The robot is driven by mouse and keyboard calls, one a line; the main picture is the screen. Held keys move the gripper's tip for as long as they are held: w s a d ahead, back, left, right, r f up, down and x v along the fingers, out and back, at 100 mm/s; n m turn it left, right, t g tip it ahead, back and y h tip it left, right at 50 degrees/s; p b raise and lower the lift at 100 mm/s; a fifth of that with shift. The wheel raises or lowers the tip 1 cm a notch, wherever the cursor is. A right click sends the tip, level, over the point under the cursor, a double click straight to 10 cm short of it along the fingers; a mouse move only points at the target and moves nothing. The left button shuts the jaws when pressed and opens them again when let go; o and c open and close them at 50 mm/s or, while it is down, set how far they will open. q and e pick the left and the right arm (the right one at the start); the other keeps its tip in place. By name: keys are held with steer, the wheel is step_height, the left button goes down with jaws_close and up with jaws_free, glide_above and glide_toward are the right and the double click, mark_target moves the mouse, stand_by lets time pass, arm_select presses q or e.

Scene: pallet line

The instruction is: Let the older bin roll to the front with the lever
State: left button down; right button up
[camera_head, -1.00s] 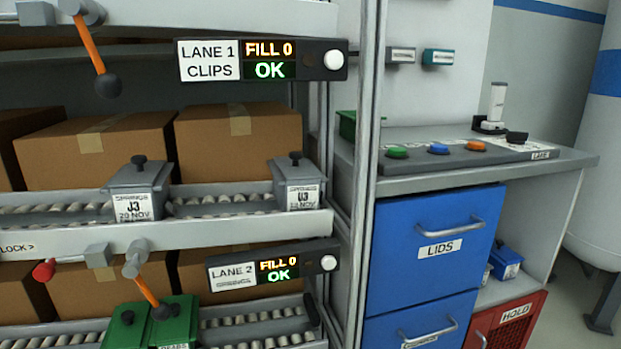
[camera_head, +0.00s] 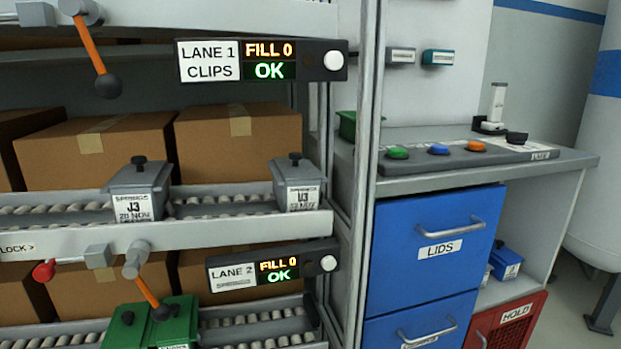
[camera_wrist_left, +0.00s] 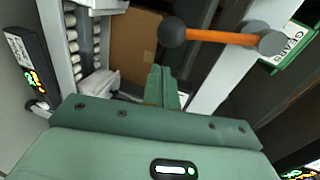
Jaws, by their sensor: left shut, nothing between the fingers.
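A grey bin labelled J3 (camera_head: 140,188) sits on the upper roller lane in the head view, with a NOV date on its label. A second grey bin labelled U3 (camera_head: 298,184) sits farther right on the same lane. An orange lever (camera_head: 147,290) hangs from the rail below. Another orange lever with a dark ball (camera_head: 98,60) hangs at top left. In the left wrist view, an orange lever (camera_wrist_left: 215,36) with a dark ball end lies just beyond my left gripper (camera_wrist_left: 162,76). My right gripper is out of view.
A red knob (camera_head: 43,271) sits beside the LOCK marking at left. Green bins (camera_head: 150,325) stand on the lower lane. The Lane 1 sign (camera_head: 262,60) and Lane 2 sign (camera_head: 270,266) jut from the rails. Blue drawers (camera_head: 425,265) stand at right.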

arm_select(q)
steer(key=shift+s+a, duration=1)
steer(key=shift+a, duration=2.45)
steer(key=d+p+v, duration=0.1)
steer(key=p+v, duration=0.1)
steer(key=v, duration=0.6)
steer(key=shift+w, duration=0.2)
steer(key=shift+d, duration=0.15)
